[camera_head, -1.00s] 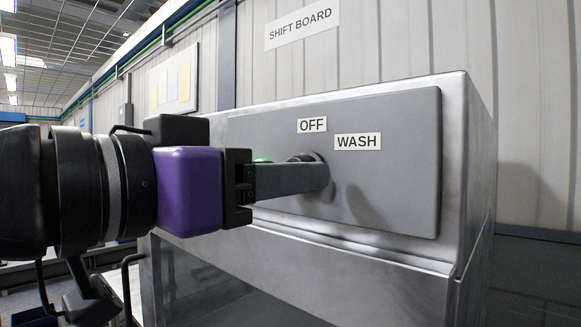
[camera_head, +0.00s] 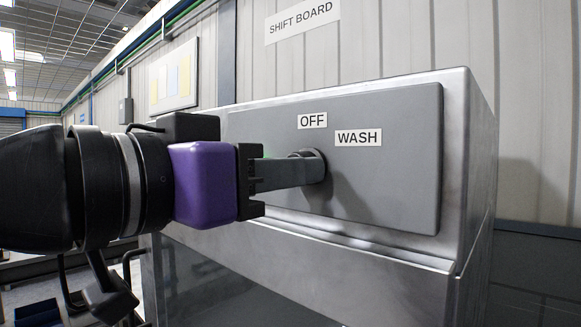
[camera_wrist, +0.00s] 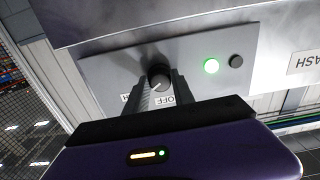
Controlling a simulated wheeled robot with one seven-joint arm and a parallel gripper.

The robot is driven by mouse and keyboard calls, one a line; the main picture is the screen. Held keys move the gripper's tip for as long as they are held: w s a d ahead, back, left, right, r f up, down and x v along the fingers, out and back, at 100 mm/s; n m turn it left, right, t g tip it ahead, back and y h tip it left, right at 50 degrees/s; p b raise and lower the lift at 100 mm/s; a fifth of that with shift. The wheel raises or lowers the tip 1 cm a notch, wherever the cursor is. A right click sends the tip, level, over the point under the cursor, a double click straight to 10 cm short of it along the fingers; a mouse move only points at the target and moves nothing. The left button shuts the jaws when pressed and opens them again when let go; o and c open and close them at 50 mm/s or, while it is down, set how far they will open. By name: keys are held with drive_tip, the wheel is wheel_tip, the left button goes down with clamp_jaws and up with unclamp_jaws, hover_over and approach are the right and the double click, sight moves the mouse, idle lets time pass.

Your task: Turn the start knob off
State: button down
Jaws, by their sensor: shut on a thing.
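The start knob (camera_wrist: 158,75) is dark and round and sits on the grey panel (camera_head: 390,195) of a metal cabinet. In the head view it is mostly hidden behind my fingers, with part of its ring (camera_head: 306,153) showing. My gripper (camera_wrist: 159,84) is shut on the knob, one finger on each side; it also shows in the head view (camera_head: 316,170), reaching in from the left. The OFF label (camera_head: 312,121) is just above the knob and the WASH label (camera_head: 359,138) is up and to its right. A pale mark shows on the knob's face; its exact direction is unclear.
A lit green lamp (camera_wrist: 211,66) and a black button (camera_wrist: 236,61) sit on the same panel beside the knob. The cabinet (camera_head: 350,265) has a ledge below the panel. A SHIFT BOARD sign (camera_head: 302,20) hangs on the wall behind.

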drive_tip(key=shift+r, duration=0.1)
drive_tip(key=shift+s+n+p, duration=0.1)
drive_tip(key=shift+n+p, duration=4.8)
drive_tip(key=shift+n, duration=0.8)
drive_tip(key=c, duration=1.1)
unclamp_jaws()
drive_tip(key=shift+b+v, duration=0.9)
drive_tip(key=shift+v, duration=3)
